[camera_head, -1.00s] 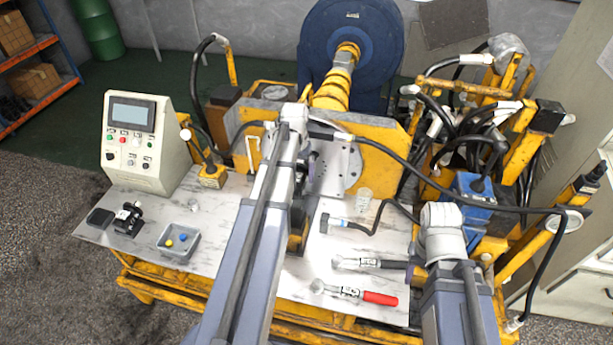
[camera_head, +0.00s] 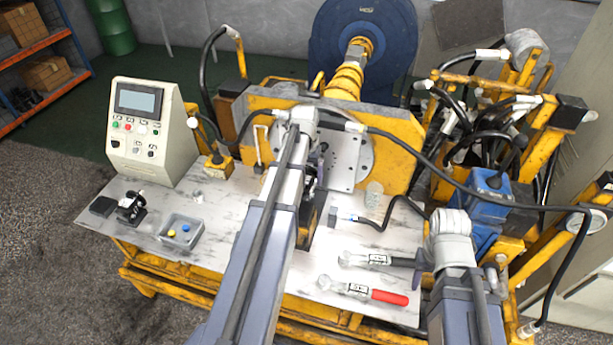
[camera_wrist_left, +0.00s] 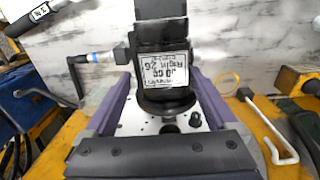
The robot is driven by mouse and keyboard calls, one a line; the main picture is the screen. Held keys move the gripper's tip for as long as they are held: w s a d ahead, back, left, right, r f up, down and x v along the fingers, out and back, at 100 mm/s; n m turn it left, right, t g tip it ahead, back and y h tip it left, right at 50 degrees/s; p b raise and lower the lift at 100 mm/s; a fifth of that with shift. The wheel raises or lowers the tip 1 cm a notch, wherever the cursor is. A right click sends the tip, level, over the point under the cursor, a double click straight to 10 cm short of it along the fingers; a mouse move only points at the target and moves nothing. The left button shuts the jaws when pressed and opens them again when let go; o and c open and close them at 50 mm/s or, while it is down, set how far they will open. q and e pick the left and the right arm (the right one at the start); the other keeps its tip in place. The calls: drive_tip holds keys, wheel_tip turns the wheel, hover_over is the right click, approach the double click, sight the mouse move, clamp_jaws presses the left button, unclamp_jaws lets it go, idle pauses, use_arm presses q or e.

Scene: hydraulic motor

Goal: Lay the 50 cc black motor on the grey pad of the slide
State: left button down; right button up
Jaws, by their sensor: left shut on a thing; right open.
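My left gripper (camera_wrist_left: 165,120) is shut on the 50 cc black motor (camera_wrist_left: 163,38), as the left wrist view shows. The motor's white "50 cc" label appears upside down between the purple fingers. In the head view my left arm reaches over the middle of the bench and mostly hides this gripper (camera_head: 318,172) and the motor. The slide and its grey pad cannot be made out clearly behind the arm. My right gripper is mostly hidden under its own arm at the right; small parts of its spread fingers (camera_head: 458,270) show on either side, apart.
A drilled plate (camera_head: 345,160) stands on the yellow frame behind my left gripper. A black hose (camera_head: 385,222) and two wrenches (camera_head: 370,294) lie at the bench's right. A control box (camera_head: 140,130), a small black device (camera_head: 132,206) and a grey tray (camera_head: 180,232) are at the left.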

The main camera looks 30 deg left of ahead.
use_arm(q)
drive_tip(key=shift+f+b, duration=1.55)
drive_tip(key=shift+f, duration=0.4)
drive_tip(key=shift+f, duration=0.15)
unclamp_jaws()
wheel_tip(320, 180, up, 8)
drive_tip(key=p, duration=0.7)
drive_tip(key=shift+p, duration=0.35)
